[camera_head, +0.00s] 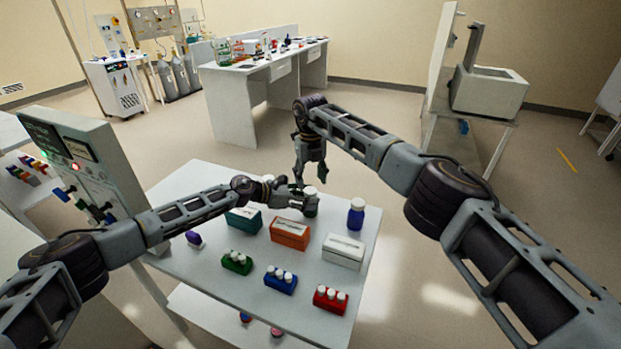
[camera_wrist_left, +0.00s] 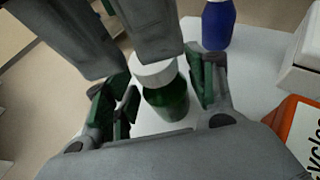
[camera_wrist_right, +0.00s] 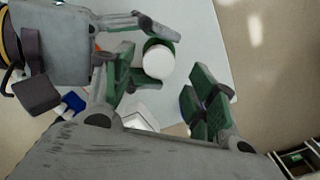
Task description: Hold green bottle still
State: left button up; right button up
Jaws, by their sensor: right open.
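The green bottle with a white cap (camera_wrist_left: 168,98) stands upright on the white table. My left gripper (camera_wrist_left: 165,92) has its fingers on either side of it; whether both pads touch the bottle cannot be told. In the head view my left gripper (camera_head: 296,200) is at the table's far edge and largely hides the bottle. The right wrist view shows the white cap (camera_wrist_right: 158,64) from above, toward the left finger of my right gripper (camera_wrist_right: 168,88). My right gripper (camera_head: 311,165) points down above the bottle, open and empty.
A blue bottle (camera_head: 356,214) stands right of the green one. Teal (camera_head: 243,219), orange (camera_head: 290,234) and white (camera_head: 343,250) boxes are close in front. Green (camera_head: 237,262), blue (camera_head: 280,279) and red (camera_head: 330,299) vial racks sit nearer. An instrument panel (camera_head: 85,165) stands left.

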pick_arm(q)
jog(key=shift+o, duration=0.9)
jog(key=shift+w+r, duration=0.15)
jog(key=shift+r, duration=0.15)
jog(key=shift+r, duration=0.1)
jog(key=shift+a, duration=0.1)
jog(key=v, duration=1.1)
jog(key=shift+s+a, duration=0.2)
jog(key=shift+a, duration=0.1)
